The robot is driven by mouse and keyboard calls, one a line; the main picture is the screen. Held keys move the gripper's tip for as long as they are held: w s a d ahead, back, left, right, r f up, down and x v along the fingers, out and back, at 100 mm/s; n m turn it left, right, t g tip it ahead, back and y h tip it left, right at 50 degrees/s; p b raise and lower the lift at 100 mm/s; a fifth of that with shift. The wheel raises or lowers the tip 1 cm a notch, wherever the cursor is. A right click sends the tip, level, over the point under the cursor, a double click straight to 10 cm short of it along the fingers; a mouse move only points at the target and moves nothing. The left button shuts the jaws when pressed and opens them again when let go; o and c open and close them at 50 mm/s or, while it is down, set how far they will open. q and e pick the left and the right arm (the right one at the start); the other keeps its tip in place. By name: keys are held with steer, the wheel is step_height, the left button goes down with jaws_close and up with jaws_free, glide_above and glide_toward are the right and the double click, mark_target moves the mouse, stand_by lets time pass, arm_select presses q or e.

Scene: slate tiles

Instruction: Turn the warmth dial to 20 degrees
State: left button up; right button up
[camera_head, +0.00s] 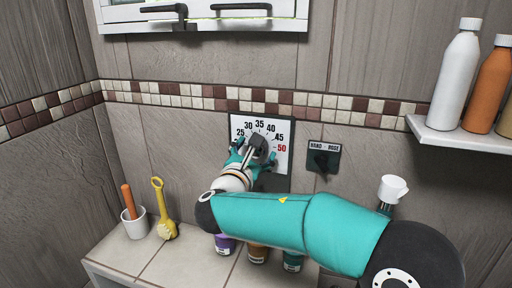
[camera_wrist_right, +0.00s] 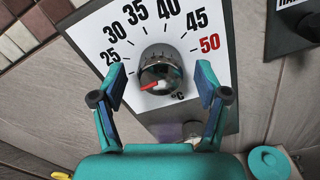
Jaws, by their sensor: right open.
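The warmth dial's dark round knob (camera_wrist_right: 161,70) sits on a white plate (camera_wrist_right: 190,25) marked 25 to 50, with 50 in red. Its red pointer (camera_wrist_right: 149,86) points left and slightly down, below the 25 mark. No 20 label shows; a finger covers part of the plate's left side. In the head view the knob (camera_head: 258,144) is partly behind my gripper. My right gripper (camera_wrist_right: 161,88) is open, with one finger on each side of the knob and apart from it. It also shows in front of the plate in the head view (camera_head: 253,158). My left gripper is not in view.
A second dark control plate (camera_head: 323,158) marked HAND and ROSE is right of the dial. A shelf (camera_head: 455,138) with bottles juts out at right. A ledge (camera_head: 120,252) below holds a white cup (camera_head: 135,224), a yellow brush (camera_head: 162,210) and several small jars.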

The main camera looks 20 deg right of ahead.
steer(key=shift+s+a+n+p, duration=0.5)
steer(key=shift+s+a+n, duration=0.6)
steer(key=shift+s+a, duration=1.7)
steer(key=shift+s+a+n+p, duration=0.5)
steer(key=shift+s+a+n, duration=0.9)
steer(key=shift+s, duration=2.5)
steer(key=shift+m, duration=0.4)
steer(key=p+x, duration=0.4)
steer(key=x, duration=1)
steer(key=shift+w, duration=0.45)
arm_select(q)
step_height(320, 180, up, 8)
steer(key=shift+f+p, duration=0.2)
steer(key=shift+p, duration=0.2)
arm_select(e)
steer(key=shift+x, duration=0.8)
steer(key=shift+f, duration=0.15)
steer(key=c, duration=1.2)
steer(key=shift+o, duration=0.2)
steer(key=shift+f+m+b, duration=0.15)
steer(key=shift+m+b, duration=0.15)
steer(key=shift+b, duration=0.75)
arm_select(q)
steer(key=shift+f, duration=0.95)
